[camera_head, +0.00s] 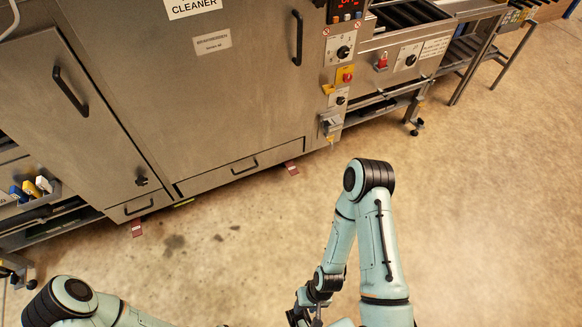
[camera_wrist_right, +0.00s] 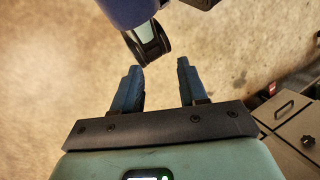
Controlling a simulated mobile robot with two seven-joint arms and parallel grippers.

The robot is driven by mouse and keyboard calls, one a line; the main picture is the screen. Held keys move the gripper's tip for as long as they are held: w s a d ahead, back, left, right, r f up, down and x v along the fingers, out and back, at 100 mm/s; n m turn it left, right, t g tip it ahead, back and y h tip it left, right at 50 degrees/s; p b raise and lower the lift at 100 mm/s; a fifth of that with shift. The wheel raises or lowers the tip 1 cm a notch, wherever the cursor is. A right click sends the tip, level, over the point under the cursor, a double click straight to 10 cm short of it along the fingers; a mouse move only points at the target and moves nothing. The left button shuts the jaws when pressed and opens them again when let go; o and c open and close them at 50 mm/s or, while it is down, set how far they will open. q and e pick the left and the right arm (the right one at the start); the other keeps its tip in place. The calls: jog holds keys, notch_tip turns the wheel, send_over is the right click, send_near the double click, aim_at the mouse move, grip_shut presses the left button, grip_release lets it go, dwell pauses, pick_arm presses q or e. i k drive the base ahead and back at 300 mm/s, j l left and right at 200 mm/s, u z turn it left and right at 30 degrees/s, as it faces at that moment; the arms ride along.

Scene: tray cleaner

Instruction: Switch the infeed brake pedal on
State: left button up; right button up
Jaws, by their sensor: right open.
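Two small red pedal-like pieces sit at floor level along the foot of the tray cleaner: a left one (camera_head: 137,227) below the small drawer and a right one (camera_head: 291,168) below the wide drawer. I cannot tell which is the infeed brake pedal or what position either is in. A small red piece (camera_wrist_right: 271,88) also shows at the machine's foot in the right wrist view. My right gripper (camera_head: 308,314) is low at the bottom edge, well away from both pieces. In the wrist view its fingers (camera_wrist_right: 159,70) are apart and empty. My left gripper is out of view.
The steel tray cleaner (camera_head: 230,110) fills the upper left. Its control panel (camera_head: 342,48) and a roller conveyor (camera_head: 410,20) stand to the right. The floor (camera_head: 240,250) between my arms and the machine is clear.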

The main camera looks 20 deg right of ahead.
aim_at(292, 169)
jog(key=i+l, duration=0.25)
jog(key=i, duration=0.2)
jog(key=i+l, duration=0.3)
jog(key=i, duration=0.2)
jog(key=i+l+z, duration=0.1)
jog(key=i+l, duration=0.2)
jog(key=i, duration=0.15)
jog(key=i+l, duration=0.2)
jog(key=i, duration=0.3)
